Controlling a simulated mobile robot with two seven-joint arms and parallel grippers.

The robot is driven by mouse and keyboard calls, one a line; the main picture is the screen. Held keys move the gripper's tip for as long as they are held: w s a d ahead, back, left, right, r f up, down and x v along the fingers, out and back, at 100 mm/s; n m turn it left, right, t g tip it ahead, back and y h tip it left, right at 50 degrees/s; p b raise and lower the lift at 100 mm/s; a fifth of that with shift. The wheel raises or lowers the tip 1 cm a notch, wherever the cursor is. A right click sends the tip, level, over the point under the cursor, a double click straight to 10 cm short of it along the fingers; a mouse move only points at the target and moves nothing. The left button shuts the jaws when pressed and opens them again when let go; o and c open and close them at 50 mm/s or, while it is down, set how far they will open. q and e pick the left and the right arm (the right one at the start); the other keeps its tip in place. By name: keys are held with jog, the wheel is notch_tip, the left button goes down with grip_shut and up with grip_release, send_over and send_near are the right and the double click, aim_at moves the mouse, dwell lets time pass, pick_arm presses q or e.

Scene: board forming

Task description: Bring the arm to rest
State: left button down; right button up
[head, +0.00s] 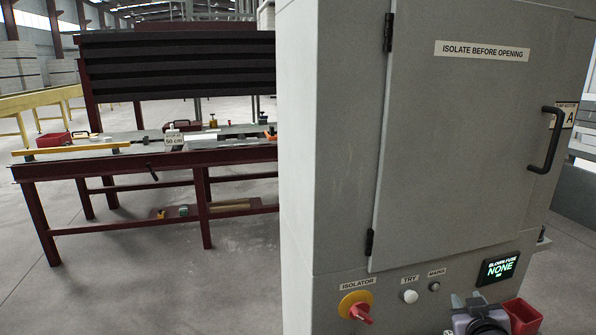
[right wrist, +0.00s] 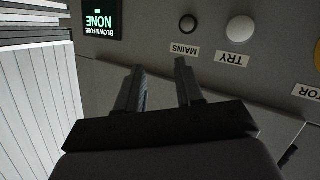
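My right gripper (right wrist: 159,66) shows in the right wrist view with its two dark fingers apart and nothing between them. The grey cabinet's lower panel lies beyond the fingertips. My left gripper is in neither view.
The cabinet door (head: 470,150) is shut, with a black handle (head: 546,140). Below are a red-and-yellow isolator switch (head: 356,306), TRY button (head: 410,296) and display reading NONE (head: 499,268). A red container (head: 522,316) is near my arm. A dark-red workbench (head: 120,168) stands left.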

jog(key=s+a+f+g+y, duration=0.1)
jog(key=s+a+f+y, duration=0.1)
jog(key=s+a+f, duration=0.3)
jog(key=s+a+f+n+g+y, duration=0.1)
jog(key=s+a+f, duration=0.5)
jog(key=s, duration=0.8)
jog(key=s+a+f+n+g+y, duration=0.1)
jog(key=s+a+f+y, duration=0.2)
jog(key=s, duration=0.6)
notch_tip(320, 180, down, 3)
jog(key=a, duration=0.2)
jog(key=shift+s+a+y+p, duration=0.3)
jog(key=shift+a+y, duration=0.05)
jog(key=shift+y, duration=0.05)
jog(key=shift+f, duration=0.1)
